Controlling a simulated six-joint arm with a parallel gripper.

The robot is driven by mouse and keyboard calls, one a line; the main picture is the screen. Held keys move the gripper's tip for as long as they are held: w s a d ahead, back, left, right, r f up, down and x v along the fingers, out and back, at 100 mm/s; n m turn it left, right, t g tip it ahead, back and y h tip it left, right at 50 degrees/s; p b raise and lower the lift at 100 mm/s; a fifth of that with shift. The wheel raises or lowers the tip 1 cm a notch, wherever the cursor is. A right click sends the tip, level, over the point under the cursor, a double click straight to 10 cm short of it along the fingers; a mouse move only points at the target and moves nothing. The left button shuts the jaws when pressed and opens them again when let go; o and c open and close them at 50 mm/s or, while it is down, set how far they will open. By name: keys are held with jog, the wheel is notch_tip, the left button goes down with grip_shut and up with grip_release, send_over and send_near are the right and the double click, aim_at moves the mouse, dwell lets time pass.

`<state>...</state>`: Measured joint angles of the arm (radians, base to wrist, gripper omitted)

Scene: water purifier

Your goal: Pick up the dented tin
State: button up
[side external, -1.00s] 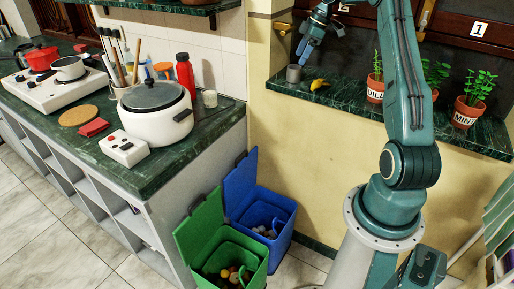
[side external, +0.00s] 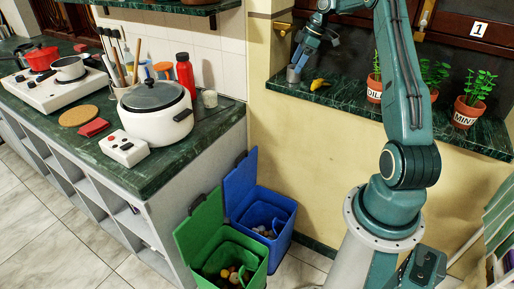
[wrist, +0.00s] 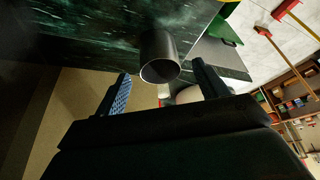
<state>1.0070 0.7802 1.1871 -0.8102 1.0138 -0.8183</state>
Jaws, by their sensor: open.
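The tin (side external: 293,75) is a small grey metal cylinder at the left end of the green marble ledge (side external: 340,97). In the wrist view the tin (wrist: 160,55) lies between and just ahead of the two fingers, its round end facing the camera. I cannot make out a dent. My gripper (side external: 298,62) is at the tin in the side view, partly covering its upper part. In the wrist view my gripper (wrist: 160,88) is open, with one finger to each side of the tin and a gap on both sides.
A yellow object (side external: 319,84) lies on the ledge just right of the tin. Potted plants (side external: 375,88) stand further right. Below are a blue bin (side external: 262,205) and a green bin (side external: 222,245). A counter with a white pot (side external: 157,115) is at left.

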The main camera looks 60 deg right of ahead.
aim_at(292, 72)
jog(key=shift+x, duration=2.25)
jog(key=shift+c, duration=0.2)
jog(key=c, duration=1)
